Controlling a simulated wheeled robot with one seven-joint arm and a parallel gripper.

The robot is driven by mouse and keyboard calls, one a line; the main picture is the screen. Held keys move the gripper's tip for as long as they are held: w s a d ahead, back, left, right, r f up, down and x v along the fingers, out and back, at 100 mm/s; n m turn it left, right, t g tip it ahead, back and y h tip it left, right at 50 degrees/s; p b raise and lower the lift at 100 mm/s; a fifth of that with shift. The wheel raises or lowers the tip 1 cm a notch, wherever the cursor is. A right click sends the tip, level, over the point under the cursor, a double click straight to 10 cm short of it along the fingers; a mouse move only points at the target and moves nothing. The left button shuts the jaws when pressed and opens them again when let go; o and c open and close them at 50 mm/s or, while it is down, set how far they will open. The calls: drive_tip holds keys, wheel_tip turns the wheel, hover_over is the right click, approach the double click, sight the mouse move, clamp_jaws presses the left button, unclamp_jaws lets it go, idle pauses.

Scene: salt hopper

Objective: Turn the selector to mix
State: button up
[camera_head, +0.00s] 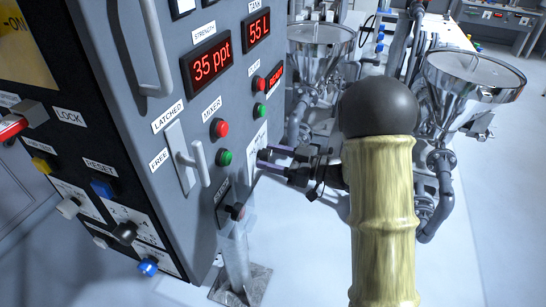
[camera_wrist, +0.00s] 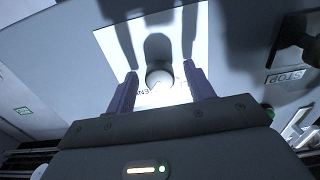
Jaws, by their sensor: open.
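The selector, a round pale knob (camera_wrist: 158,77), sits on a white label plate (camera_wrist: 112,45) in the wrist view. Part of the plate's lettering shows below the knob, too incomplete to read, and I cannot tell the selector's setting. My gripper (camera_wrist: 160,72) is open, with one dark finger on each side of the knob and a gap on both sides. In the head view my gripper (camera_head: 263,159) points left at the cabinet's side face, by the white plate (camera_head: 257,143). The knob cannot be made out there.
The grey cabinet (camera_head: 225,110) carries a red button (camera_head: 219,128), a green button (camera_head: 224,157) and a white latch handle (camera_head: 189,165) near my gripper. A STOP-labelled control (camera_wrist: 295,35) is right in the wrist view. Steel hoppers (camera_head: 475,80) stand behind my arm.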

drive_tip(key=shift+c, duration=0.4)
drive_tip(key=c, duration=0.9)
drive_tip(key=shift+f+n+b, duration=0.1)
drive_tip(key=shift+n+b, duration=0.3)
drive_tip(key=shift+b, duration=0.15)
drive_tip(key=n+b, duration=0.4)
drive_tip(key=shift+w+d+f, duration=0.1)
drive_tip(key=shift+f, duration=0.05)
drive_tip(key=n+b, duration=0.3)
drive_tip(key=shift+b, duration=0.3)
drive_tip(key=shift+r+n+b, duration=0.2)
drive_tip(key=shift+n+b, duration=0.25)
drive_tip(key=shift+n, duration=0.05)
drive_tip(key=shift+r, duration=0.1)
